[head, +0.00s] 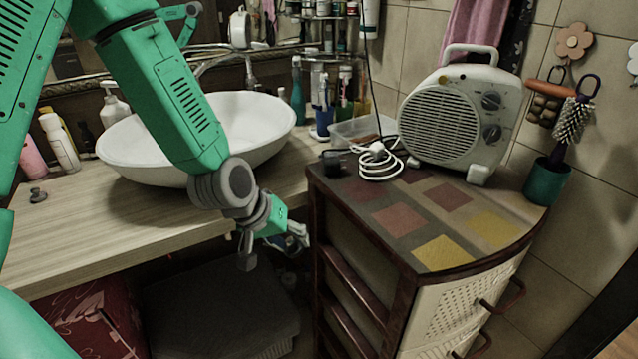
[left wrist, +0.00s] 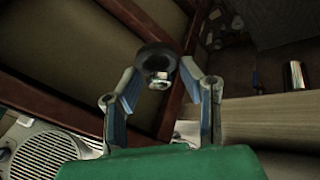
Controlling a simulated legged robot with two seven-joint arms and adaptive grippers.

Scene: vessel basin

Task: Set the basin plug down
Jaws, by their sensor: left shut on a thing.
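My left gripper (head: 273,245) hangs beside the cabinet's left side, below the level of its top and just past the counter's front edge. In the left wrist view my left gripper (left wrist: 160,78) is shut on the basin plug (left wrist: 154,56), a dark round disc with a shiny metal fitting, held between the two fingertips. The plug cannot be made out in the head view. The white basin (head: 265,125) sits on the wooden counter, partly hidden behind my left arm. My right gripper is not in view.
The counter (head: 110,235) is bare at its front left, with a small dark knob-like item (head: 38,195) and bottles (head: 60,142) behind. The cabinet top (head: 390,220) has clear room in front of a fan heater (head: 455,115), its coiled white cord and a green brush holder (head: 547,182).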

